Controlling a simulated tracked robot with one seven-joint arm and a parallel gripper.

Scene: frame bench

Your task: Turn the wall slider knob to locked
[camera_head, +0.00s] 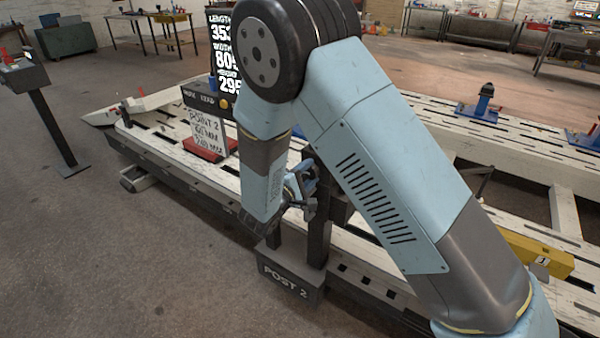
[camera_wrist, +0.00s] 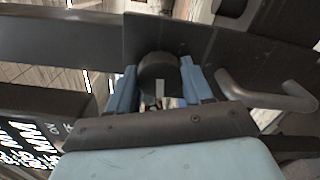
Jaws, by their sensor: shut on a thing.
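A dark round knob (camera_wrist: 158,70) with a pale pointer mark shows in the wrist view, in front of a dark plate. My gripper (camera_wrist: 157,78) has one blue finger on each side of the knob and is shut on it. In the head view my gripper (camera_head: 304,186) is at the dark upright post (camera_head: 319,215) above the block labelled "POST 2" (camera_head: 290,281). The knob is hidden there by my arm and gripper. I cannot read any locked or unlocked marking around the knob.
A grey bar handle (camera_wrist: 270,96) stands just right of the fingers in the wrist view. The slotted pale bench (camera_head: 170,150) runs behind the post. A sign (camera_head: 208,128) and lit display (camera_head: 222,50) stand on its left. Open floor (camera_head: 120,250) lies at the left front.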

